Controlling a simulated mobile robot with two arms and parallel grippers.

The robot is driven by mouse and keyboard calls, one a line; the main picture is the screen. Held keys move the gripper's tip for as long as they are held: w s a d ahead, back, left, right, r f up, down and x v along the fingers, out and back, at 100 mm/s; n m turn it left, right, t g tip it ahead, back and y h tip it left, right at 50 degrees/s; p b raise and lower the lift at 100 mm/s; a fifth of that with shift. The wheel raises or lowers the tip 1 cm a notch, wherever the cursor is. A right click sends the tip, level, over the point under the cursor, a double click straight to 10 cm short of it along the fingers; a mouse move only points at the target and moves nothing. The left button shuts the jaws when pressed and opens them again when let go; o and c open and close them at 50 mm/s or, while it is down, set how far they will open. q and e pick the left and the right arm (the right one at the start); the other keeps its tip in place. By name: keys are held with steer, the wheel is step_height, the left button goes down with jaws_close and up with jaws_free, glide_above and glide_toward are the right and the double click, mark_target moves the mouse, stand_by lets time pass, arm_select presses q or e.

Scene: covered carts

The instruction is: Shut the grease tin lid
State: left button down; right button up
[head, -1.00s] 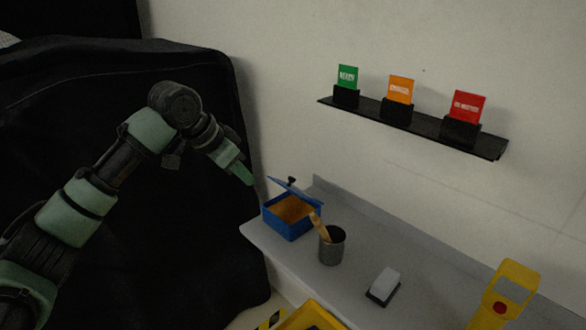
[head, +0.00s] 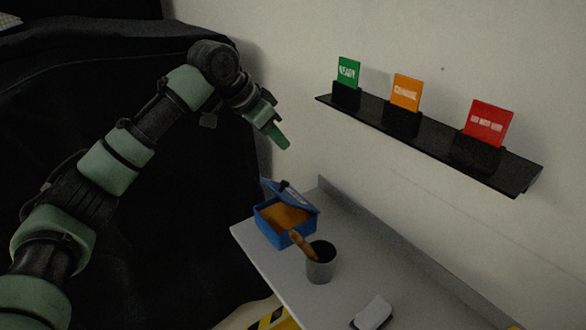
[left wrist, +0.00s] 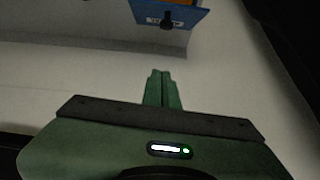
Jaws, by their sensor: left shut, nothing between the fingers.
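The grease tin is a blue box (head: 279,231) with orange-brown grease inside, on the left end of the grey shelf. Its blue lid (head: 293,194) is raised on the far side, tilted partly open, with a small black knob on it. My left gripper (head: 284,145) is shut and empty, in the air above and behind the lid, apart from it. In the left wrist view the shut fingers (left wrist: 162,74) point toward the lid (left wrist: 176,17) at the top, with the black knob near its edge. My right gripper is not in view.
A grey cup (head: 321,264) with a wooden-handled tool stands just in front of the tin. A pale block (head: 373,312) lies farther right on the grey shelf (head: 370,262). A black wall rack (head: 430,145) holds green, orange and red cards. Black covers hang at left.

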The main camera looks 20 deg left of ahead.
arm_select(q)
steer(key=p, duration=0.2)
glide_above(285, 181)
steer(key=w+d, duration=0.2)
step_height(285, 181, down, 7)
steer(key=s+a+f, duration=0.1)
steer(key=s+a+f+p, duration=0.1)
steer(key=shift+f, duration=0.45)
steer(key=shift+w+d+f, duration=0.1)
